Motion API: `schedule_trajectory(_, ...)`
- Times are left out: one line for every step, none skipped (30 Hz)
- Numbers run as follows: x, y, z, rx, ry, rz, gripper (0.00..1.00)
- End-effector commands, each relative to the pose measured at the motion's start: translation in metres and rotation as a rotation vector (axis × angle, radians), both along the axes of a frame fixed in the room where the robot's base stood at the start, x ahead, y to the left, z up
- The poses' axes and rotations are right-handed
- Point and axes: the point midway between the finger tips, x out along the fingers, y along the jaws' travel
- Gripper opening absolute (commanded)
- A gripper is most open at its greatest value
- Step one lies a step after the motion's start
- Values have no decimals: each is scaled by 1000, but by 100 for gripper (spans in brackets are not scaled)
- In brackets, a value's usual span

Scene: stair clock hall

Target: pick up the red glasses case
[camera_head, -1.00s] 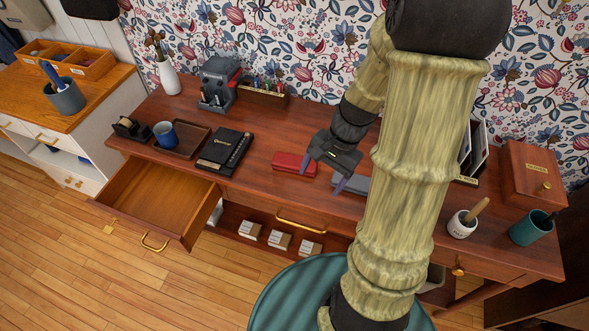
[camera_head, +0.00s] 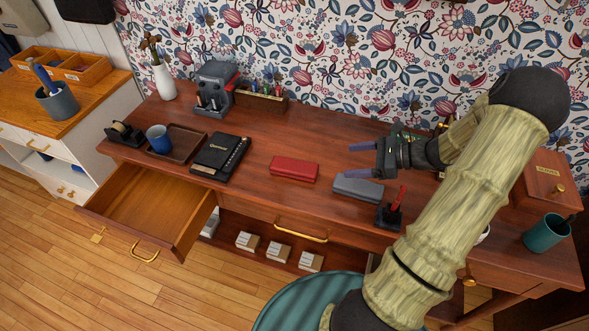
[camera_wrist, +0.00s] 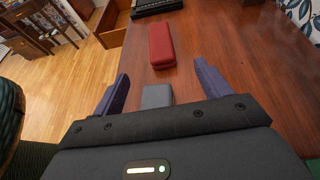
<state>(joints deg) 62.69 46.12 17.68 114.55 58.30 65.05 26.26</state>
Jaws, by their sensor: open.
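The red glasses case (camera_head: 294,169) lies flat and closed on the brown desk, right of a black notebook. It also shows in the wrist view (camera_wrist: 161,45), ahead of my fingers and a little above the middle of the gap between them. My gripper (camera_head: 352,160) is open and empty, to the right of the red case and apart from it. Its two blue fingers show in the wrist view (camera_wrist: 161,84). A grey case (camera_head: 356,186) lies on the desk just right of the red one. In the wrist view the grey case (camera_wrist: 157,96) is partly hidden by my gripper.
The desk (camera_head: 260,135) has bare wood around the red case. The black notebook (camera_head: 220,154), a tray (camera_head: 188,142) and a blue mug (camera_head: 158,139) stand left. A small black holder (camera_head: 388,215) with a red item is at the front right. A drawer (camera_head: 150,205) hangs open at the left.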

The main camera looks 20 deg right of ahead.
Motion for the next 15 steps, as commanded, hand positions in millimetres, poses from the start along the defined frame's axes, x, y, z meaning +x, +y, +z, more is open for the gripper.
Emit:
schedule_trajectory(1,2,-1,0,0,1,76)
schedule_trajectory(2,3,-2,0,1,2,76)
schedule_trajectory(3,6,-3,1,1,3,76)
schedule_trajectory(5,9,-4,1,1,4,76)
schedule_trajectory(7,12,-6,2,1,4,76)
schedule_trajectory(10,17,-9,1,2,3,76)
schedule_trajectory(12,22,-11,1,1,4,76)
schedule_trajectory(14,26,-12,1,2,6,76)
schedule_trajectory(18,32,-15,1,2,6,76)
schedule_trajectory(21,36,-17,2,1,5,76)
schedule_trajectory(23,40,-20,1,2,6,76)
schedule_trajectory(27,46,-22,1,2,5,76)
schedule_trajectory(29,50,-24,1,2,6,76)
schedule_trajectory(32,54,-26,0,1,5,76)
schedule_trajectory(35,60,-29,1,2,5,76)
